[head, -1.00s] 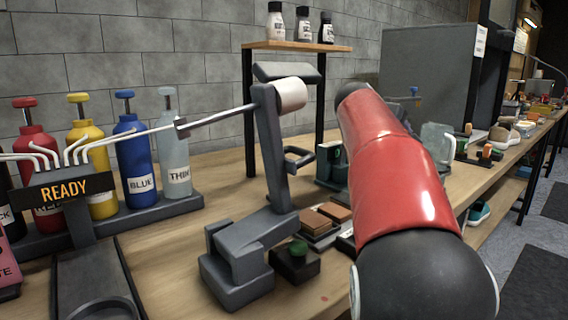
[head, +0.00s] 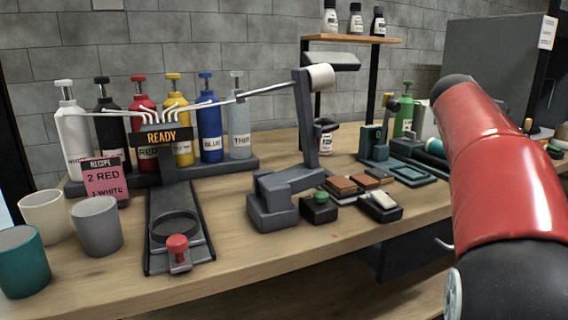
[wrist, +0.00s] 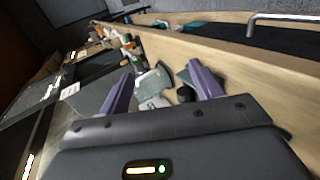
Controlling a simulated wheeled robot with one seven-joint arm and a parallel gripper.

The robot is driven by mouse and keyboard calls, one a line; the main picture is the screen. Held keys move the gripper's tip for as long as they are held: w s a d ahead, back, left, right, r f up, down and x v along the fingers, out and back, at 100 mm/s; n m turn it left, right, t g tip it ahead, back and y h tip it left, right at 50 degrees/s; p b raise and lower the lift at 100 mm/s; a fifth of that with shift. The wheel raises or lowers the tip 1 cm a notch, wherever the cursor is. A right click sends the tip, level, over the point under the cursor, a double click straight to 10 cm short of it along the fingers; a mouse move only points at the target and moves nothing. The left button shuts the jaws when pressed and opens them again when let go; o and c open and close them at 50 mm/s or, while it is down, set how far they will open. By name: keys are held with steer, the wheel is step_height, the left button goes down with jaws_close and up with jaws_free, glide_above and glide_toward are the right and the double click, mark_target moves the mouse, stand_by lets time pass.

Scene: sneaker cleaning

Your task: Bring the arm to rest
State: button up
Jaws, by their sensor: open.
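My gripper shows in the wrist view (wrist: 160,85), with its two purple fingers spread apart and nothing between them. Beyond the fingers, the workbench and several items on it show tilted and small. In the head view my red and black arm (head: 490,160) rises along the right side. The gripper itself is out of sight in the head view. The arm covers part of the bench's right end.
The wooden workbench (head: 290,245) carries a row of pump bottles (head: 210,135), a READY sign (head: 163,137), a recipe card (head: 104,180), cups (head: 96,226) and a grey stand (head: 306,120). Brushes and blocks (head: 345,186) lie right of the stand. A grey cabinet (head: 490,70) stands behind.

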steer(key=s+a+f+m+y, duration=0.4)
steer(key=s+a+f+y, duration=0.6)
steer(key=s+a+f, duration=1.5)
steer(key=a+f, duration=0.1)
steer(key=a, duration=0.3)
steer(key=shift+s+a+f+m+t+y, duration=0.25)
steer(key=shift+s+m+t+y, duration=0.05)
steer(key=shift+s+y, duration=0.1)
